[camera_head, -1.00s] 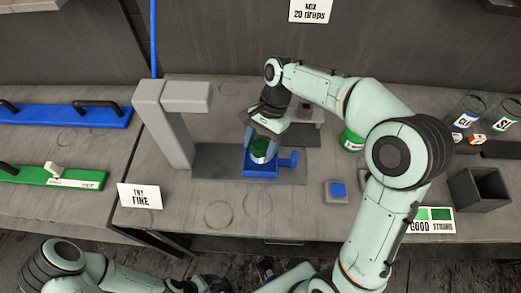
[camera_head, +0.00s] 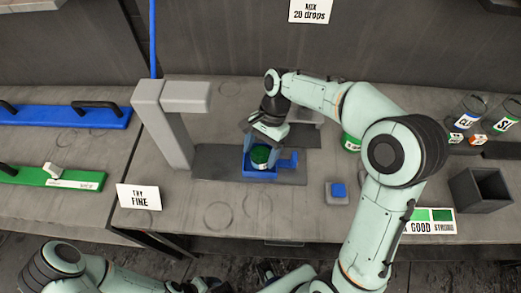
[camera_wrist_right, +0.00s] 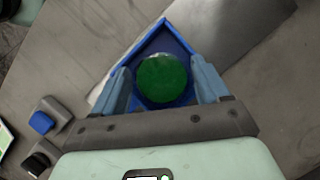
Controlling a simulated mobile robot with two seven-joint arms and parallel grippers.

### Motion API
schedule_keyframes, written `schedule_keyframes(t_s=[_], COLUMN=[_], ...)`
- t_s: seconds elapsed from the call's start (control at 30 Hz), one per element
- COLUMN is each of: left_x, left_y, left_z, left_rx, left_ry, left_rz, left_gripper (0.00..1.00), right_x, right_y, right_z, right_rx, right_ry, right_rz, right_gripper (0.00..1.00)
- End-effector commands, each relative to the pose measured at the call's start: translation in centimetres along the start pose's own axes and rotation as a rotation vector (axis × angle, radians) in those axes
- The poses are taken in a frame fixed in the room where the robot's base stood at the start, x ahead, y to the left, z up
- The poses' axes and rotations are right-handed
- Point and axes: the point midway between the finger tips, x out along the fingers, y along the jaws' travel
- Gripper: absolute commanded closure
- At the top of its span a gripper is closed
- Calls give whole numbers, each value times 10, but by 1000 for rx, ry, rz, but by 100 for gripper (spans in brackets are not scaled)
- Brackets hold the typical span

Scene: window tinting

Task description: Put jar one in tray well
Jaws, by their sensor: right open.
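A jar with a green top (camera_head: 260,155) stands upright inside the blue tray (camera_head: 259,174) on the dark base plate. In the right wrist view the green jar top (camera_wrist_right: 163,78) sits inside the pointed blue tray wall (camera_wrist_right: 165,32). My right gripper (camera_head: 262,144) is just above the jar. In the right wrist view its fingers (camera_wrist_right: 163,88) are open, one on each side of the jar, with the lower part hidden. My left arm shows at the lower left; its gripper cannot be made out clearly.
A grey stand (camera_head: 168,120) rises left of the tray. A second green jar (camera_head: 351,142) is partly behind my right arm.

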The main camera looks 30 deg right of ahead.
Motion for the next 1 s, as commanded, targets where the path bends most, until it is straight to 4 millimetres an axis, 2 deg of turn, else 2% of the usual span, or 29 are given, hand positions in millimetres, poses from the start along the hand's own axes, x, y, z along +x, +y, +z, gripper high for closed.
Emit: schedule_keyframes(t_s=[0.5, 0.7, 1.0], left_x=[-26, -30, -30], left_y=[12, 14, 14], left_z=[-8, -10, -10], left_rx=[5, 6, 6], left_ry=[14, 17, 17], left_rz=[5, 6, 6], left_gripper=[12, 12, 12], right_x=[-101, -118, -119], right_y=[-1, 0, 0], right_z=[0, 0, 0], right_rx=[0, 0, 0], right_ry=[2, 1, 0], right_rz=[-4, -2, 0], right_gripper=[25, 25, 25])
